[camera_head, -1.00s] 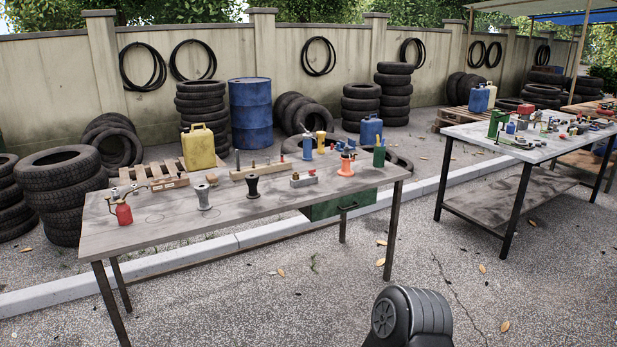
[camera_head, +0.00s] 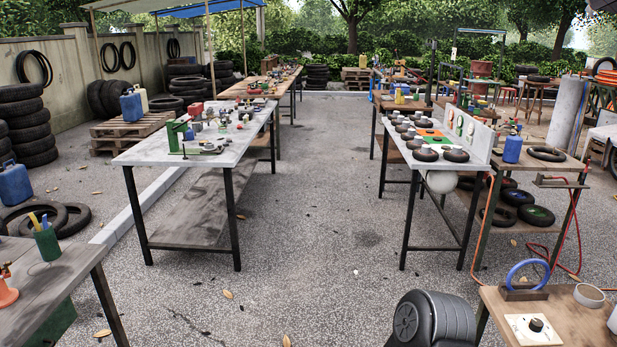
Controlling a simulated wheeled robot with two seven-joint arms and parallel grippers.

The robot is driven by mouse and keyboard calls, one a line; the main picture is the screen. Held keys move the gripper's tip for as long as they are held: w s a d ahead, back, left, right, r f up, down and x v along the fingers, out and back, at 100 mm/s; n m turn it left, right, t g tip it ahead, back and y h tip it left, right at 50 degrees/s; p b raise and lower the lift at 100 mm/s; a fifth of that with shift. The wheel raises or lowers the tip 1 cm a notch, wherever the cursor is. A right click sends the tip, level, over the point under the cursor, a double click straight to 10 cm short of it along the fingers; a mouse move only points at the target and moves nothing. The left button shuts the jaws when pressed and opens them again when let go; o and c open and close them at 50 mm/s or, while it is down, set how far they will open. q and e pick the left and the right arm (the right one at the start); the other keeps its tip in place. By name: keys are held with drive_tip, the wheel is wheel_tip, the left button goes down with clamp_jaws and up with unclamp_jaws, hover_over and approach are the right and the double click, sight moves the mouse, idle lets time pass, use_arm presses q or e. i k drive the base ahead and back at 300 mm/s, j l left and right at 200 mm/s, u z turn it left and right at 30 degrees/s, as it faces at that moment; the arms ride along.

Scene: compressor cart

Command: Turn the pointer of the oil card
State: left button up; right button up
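I cannot tell for certain which thing is the oil card. A white square card with a black knob (camera_head: 535,327) lies on the wooden table at the bottom right. An upright pale board with several small round coloured dials (camera_head: 465,127) stands along the right edge of a grey table at the right; its markings are too small to read. A dark rounded link of my own arm shows at the bottom, right of the middle. Neither of my grippers shows.
A grey table (camera_head: 205,149) with small tools stands at the left, and a table with black wheels (camera_head: 398,158) at the right. A paved lane (camera_head: 315,190) between them is clear. A red hose (camera_head: 470,235) hangs at the right. A blue ring (camera_head: 527,274) stands near the card.

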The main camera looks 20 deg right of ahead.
sight(535, 325)
drive_tip(key=i+l+z, duration=0.15)
drive_tip(key=i+z, duration=0.15)
drive_tip(key=i, duration=0.6)
drive_tip(key=i+j+z, duration=0.1)
drive_tip(key=i+z, duration=0.15)
drive_tip(key=i, duration=0.65)
drive_tip(key=i+z, duration=0.2)
drive_tip(key=z, duration=3.55)
drive_tip(key=i+l, duration=0.05)
